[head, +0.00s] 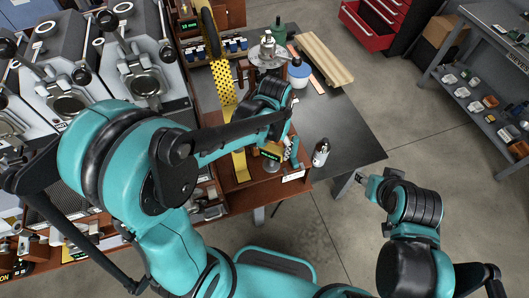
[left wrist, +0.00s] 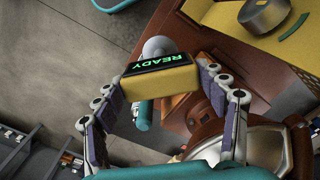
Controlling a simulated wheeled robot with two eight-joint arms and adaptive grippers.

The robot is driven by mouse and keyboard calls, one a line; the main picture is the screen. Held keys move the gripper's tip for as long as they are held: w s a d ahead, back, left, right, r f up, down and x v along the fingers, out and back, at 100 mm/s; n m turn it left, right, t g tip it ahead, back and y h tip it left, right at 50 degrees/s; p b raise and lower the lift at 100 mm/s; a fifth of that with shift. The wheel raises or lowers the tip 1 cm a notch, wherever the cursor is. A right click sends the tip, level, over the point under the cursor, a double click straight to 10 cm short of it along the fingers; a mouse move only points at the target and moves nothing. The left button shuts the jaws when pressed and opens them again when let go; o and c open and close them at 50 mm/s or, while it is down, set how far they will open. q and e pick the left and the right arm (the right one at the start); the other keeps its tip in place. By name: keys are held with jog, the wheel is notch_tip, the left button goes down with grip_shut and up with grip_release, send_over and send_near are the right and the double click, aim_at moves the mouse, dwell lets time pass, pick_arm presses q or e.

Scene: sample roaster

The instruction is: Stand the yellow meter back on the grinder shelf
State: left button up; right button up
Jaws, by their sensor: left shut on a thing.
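The yellow meter (left wrist: 160,82) has a dark display reading READY in green. In the left wrist view my left gripper (left wrist: 158,92) is shut on it, one finger on each side. In the head view the meter (head: 271,152) shows small below my left gripper (head: 275,138), over the brown wooden shelf (head: 262,192). The wrist view shows brown wood (left wrist: 190,45) behind it; I cannot tell whether the meter touches the shelf. My right gripper (head: 370,182) is at the right, over the floor, partly hidden by its own arm; its jaw state is unclear.
A dark table (head: 345,135) holds a black-and-white bottle (head: 321,152), a white jar with a blue lid (head: 299,70) and pale boards (head: 323,60). Silver roasting machines (head: 60,95) stand at left. A grey shelf unit (head: 480,75) is at right, with open floor between.

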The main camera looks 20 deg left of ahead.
pick_arm(q)
jog(key=w+a+f, duration=0.1)
jog(key=a+f, duration=0.1)
jog(key=shift+w+a, duration=0.35)
notch_tip(320, 180, down, 4)
jog(key=shift+b, duration=0.7)
jog(key=shift+s+f, duration=0.1)
jog(key=o, duration=1.8)
